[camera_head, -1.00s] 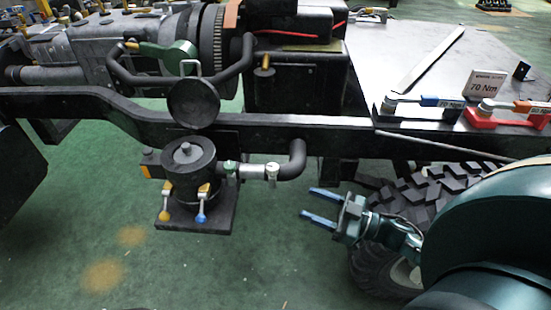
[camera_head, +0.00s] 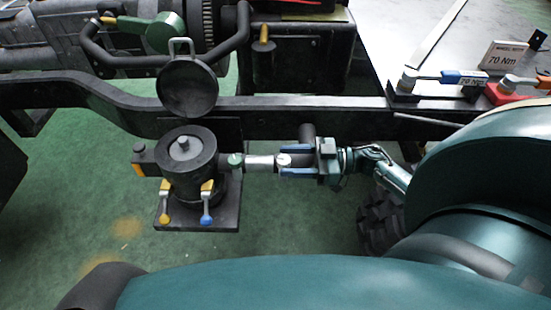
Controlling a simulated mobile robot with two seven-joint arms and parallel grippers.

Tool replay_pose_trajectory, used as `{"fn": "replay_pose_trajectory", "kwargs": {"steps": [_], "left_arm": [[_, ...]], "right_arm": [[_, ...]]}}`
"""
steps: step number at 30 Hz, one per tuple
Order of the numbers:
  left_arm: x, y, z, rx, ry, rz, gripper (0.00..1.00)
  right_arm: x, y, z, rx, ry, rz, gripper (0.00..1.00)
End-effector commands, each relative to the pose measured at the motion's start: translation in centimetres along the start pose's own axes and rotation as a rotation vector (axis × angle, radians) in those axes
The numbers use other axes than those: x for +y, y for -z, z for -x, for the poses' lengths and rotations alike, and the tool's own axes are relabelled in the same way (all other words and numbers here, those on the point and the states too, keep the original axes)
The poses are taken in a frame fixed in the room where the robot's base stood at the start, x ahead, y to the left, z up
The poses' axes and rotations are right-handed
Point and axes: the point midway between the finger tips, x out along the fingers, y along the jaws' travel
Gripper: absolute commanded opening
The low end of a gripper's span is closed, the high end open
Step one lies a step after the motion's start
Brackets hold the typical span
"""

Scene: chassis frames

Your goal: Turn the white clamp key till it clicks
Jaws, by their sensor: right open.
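The white clamp key (camera_head: 284,160) is small and pale. It sits at the right end of the silver sleeve (camera_head: 260,162) on the pipe leaving the black pump-like housing (camera_head: 184,160). A green key (camera_head: 235,160) sits at the sleeve's left end. My right gripper (camera_head: 283,160) comes in from the right and is open. One blue finger lies above the white key and one below it, with the key at the fingertips. I cannot tell whether either finger touches it. The gripper hides part of the pipe behind. My left gripper is not in view.
The black chassis rail (camera_head: 350,120) runs just above the gripper. An open round lid (camera_head: 188,90) stands over the housing. Yellow and blue levers (camera_head: 206,212) hang at its front. A grey table (camera_head: 400,25) carries torque tools and a 70 Nm sign (camera_head: 503,55).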

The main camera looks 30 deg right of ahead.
Motion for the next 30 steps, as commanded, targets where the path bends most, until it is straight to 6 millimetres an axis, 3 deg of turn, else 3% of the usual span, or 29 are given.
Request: {"fn": "replay_pose_trajectory", "kwargs": {"steps": [3,7,19,30], "left_arm": [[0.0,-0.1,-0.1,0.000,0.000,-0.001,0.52],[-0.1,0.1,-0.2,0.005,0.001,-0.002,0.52],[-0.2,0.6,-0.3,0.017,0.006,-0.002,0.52],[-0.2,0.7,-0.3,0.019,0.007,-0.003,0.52]], "right_arm": [[0.0,0.1,-2.1,0.003,0.001,0.001,0.52],[0.0,0.0,-3.4,0.001,-0.001,0.000,0.52],[0.0,0.0,-4.0,0.000,0.000,-0.001,0.51],[0.0,0.0,-3.9,0.000,0.000,0.000,0.21]]}}
